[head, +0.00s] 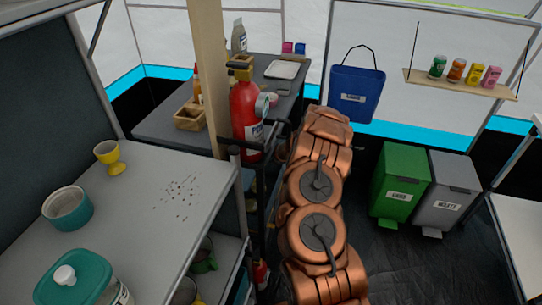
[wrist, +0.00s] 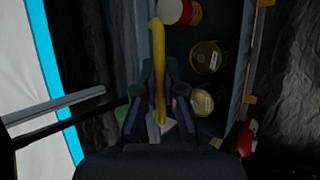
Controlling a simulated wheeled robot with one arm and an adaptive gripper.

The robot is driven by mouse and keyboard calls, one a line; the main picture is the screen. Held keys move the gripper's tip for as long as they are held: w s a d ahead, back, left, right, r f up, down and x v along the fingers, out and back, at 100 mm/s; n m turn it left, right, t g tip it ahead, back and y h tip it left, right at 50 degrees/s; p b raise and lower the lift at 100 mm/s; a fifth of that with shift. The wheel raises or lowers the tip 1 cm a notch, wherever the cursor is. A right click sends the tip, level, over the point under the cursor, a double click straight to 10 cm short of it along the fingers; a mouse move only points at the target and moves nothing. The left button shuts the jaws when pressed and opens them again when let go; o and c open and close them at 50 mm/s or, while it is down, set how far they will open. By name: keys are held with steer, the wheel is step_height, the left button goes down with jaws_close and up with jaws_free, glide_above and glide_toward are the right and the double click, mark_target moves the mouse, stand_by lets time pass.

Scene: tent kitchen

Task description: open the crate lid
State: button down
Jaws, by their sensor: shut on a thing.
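In the wrist view, my gripper (wrist: 161,105) is shut on a yellow strap-like handle (wrist: 157,45) that runs up between its fingers. The crate (wrist: 243,65) lies below and to the right, its inside in view. Several tins stand in it, among them a tan tin (wrist: 206,57) and a red-and-white tin (wrist: 171,11). A grey panel (wrist: 118,50) beside the handle looks like the lid, raised off the opening; its angle is hard to tell. In the head view my arm hides the gripper, and I cannot make out the crate.
A red fire extinguisher (head: 245,115) stands close left of my arm. The grey table (head: 150,200) at left bears a teal pot (head: 68,208) and a yellow egg cup (head: 109,158). A green bin (head: 400,185) and grey bin (head: 453,190) stand at right, with clear floor before them.

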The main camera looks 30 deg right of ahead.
steer(key=shift+w+a+r+p, duration=0.25)
steer(key=shift+w+r+p, duration=0.05)
steer(key=shift+r+p, duration=0.15)
steer(key=shift+f, duration=0.1)
steer(key=c, duration=1.2)
jaws_free()
steer(key=shift+c, duration=0.2)
steer(key=shift+s, duration=0.1)
steer(key=v, duration=1.1)
steer(key=shift+s+r, duration=0.2)
steer(key=shift+r, duration=0.2)
steer(key=shift+a, duration=0.1)
